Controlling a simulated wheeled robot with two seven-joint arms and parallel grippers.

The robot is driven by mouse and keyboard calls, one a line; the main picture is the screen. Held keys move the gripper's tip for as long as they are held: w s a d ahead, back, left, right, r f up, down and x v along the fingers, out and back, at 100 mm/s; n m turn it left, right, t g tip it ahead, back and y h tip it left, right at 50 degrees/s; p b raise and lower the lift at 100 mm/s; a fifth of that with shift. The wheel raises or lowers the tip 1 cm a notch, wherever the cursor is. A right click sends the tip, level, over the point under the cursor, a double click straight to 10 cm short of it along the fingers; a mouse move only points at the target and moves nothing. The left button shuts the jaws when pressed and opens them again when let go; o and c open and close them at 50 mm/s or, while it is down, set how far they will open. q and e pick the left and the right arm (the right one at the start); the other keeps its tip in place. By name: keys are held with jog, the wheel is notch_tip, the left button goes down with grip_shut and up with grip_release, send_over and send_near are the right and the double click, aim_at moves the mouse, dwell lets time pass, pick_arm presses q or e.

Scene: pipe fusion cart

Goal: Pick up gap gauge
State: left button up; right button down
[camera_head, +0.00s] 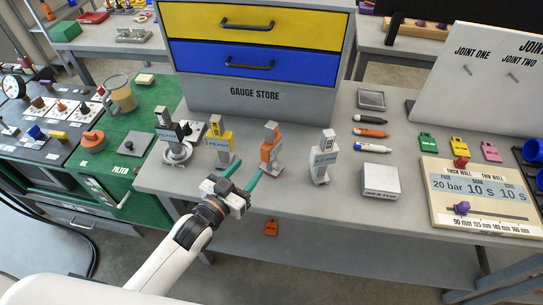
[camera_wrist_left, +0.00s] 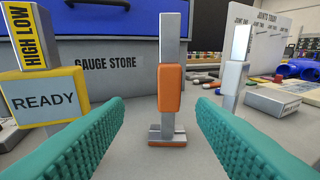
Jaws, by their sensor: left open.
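An upright orange-and-grey gauge (camera_head: 267,152) stands on the grey bench in front of the drawers. It also shows in the left wrist view (camera_wrist_left: 170,88), centred beyond my fingers, on a grey and orange foot. My left gripper (camera_head: 241,173) is open and empty, its two teal fingers reaching toward this gauge from the front, with the gauge still apart from them. A yellow gauge (camera_head: 219,140) with a READY label stands to its left, and a grey gauge (camera_head: 322,158) to its right. I cannot read which one is named gap gauge. My right gripper is not in view.
A dark-and-grey gauge (camera_head: 168,132) stands farther left. The drawer unit labelled GAUGE STORE (camera_head: 300,95) closes off the back. A white box (camera_head: 379,182) and several pens lie to the right. An orange tag (camera_head: 271,227) shows below the bench's front edge.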

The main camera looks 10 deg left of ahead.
aim_at(262, 152)
pick_arm(q)
jog(key=shift+t+h, duration=0.4)
jog(key=shift+h, duration=0.1)
jog(key=x, duration=0.2)
jog(key=p+x, duration=0.1)
jog(key=x, duration=0.2)
jog(key=r+x, duration=0.1)
jog(key=x, duration=0.1)
jog(key=shift+w+d+p, duration=0.2)
jog(key=shift+w+p, duration=0.1)
jog(key=shift+p, duration=0.1)
jog(key=shift+w+d, duration=0.15)
jog(key=shift+w, duration=0.1)
jog(key=p+x, duration=0.1)
jog(key=x, duration=0.3)
jog(key=shift+d+p, duration=0.3)
jog(key=shift+p, duration=0.1)
jog(key=shift+w+f, duration=0.15)
jog(key=shift+c, duration=0.8)
grip_shut()
